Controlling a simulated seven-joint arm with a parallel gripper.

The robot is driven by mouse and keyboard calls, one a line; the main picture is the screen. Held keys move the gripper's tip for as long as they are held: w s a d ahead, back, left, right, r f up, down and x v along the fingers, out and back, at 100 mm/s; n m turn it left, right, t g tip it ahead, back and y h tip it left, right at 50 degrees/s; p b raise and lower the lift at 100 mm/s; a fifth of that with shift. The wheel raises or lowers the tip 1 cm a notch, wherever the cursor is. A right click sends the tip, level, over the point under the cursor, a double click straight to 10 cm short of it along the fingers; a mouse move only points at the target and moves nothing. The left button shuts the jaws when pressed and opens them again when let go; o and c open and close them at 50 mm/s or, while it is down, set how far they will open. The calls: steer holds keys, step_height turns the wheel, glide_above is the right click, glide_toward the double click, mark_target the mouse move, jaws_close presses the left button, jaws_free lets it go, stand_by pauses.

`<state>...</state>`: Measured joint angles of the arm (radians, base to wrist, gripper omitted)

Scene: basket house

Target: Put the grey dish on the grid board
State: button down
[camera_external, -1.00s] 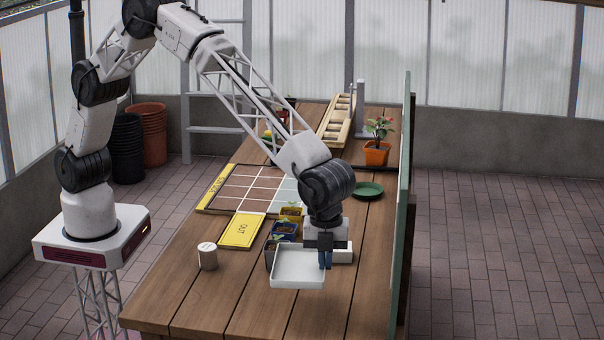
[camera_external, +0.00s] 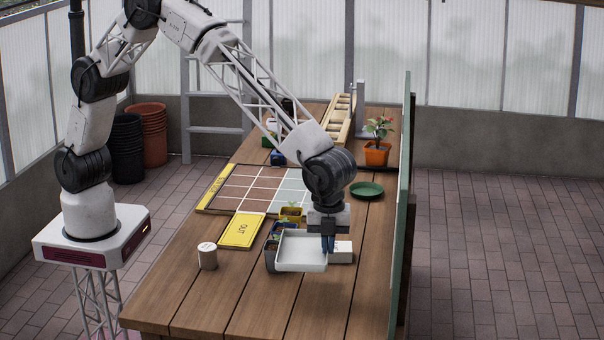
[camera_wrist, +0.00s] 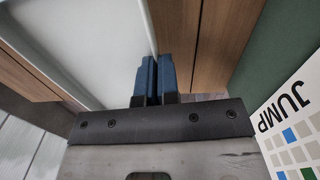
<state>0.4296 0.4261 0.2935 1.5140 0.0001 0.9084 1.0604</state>
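The grey dish (camera_external: 301,253) is a shallow, square, pale tray with a raised rim, over the front half of the table. It also fills the upper left of the wrist view (camera_wrist: 75,45). My gripper (camera_external: 328,244) points down at the dish's right side. Its blue fingers (camera_wrist: 157,76) are nearly together on the dish's rim. The dish looks about level and empty; I cannot tell clearly how high it is. The grid board (camera_external: 235,196), with brown and grey squares and a yellow strip at its left, lies flat farther back and left of the dish.
Small potted seedlings (camera_external: 290,214) stand just behind and left of the dish. A white box (camera_external: 342,252) is right beside it. A yellow "OUT" card (camera_external: 241,231), white cup (camera_external: 207,256), green saucer (camera_external: 367,190) and orange pot (camera_external: 376,154) are around. A green panel (camera_external: 404,170) borders the right.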

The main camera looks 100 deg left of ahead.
steer(key=s+a, duration=0.1)
steer(key=a, duration=0.4)
steer(key=s+a, duration=0.1)
steer(key=a, duration=0.4)
steer(key=s+a, duration=0.1)
steer(key=a, duration=0.4)
steer(key=shift+m, duration=0.4)
steer(key=s+a, duration=0.6)
steer(key=a, duration=0.3)
steer(key=s+a+f, duration=0.1)
steer(key=s+a, duration=0.4)
steer(key=a, duration=0.4)
steer(key=s+a+f, duration=0.1)
steer(key=s+a, duration=0.5)
steer(key=a, duration=0.3)
steer(key=shift+s, duration=0.3)
steer(key=s+a, duration=0.2)
steer(key=s, duration=0.2)
steer(key=s+a+f, duration=0.1)
steer(key=s+a, duration=0.2)
steer(key=s, duration=0.1)
steer(key=s+a, duration=0.3)
steer(key=s, duration=0.1)
steer(key=shift+s+f, duration=0.15)
steer(key=shift+f, duration=0.1)
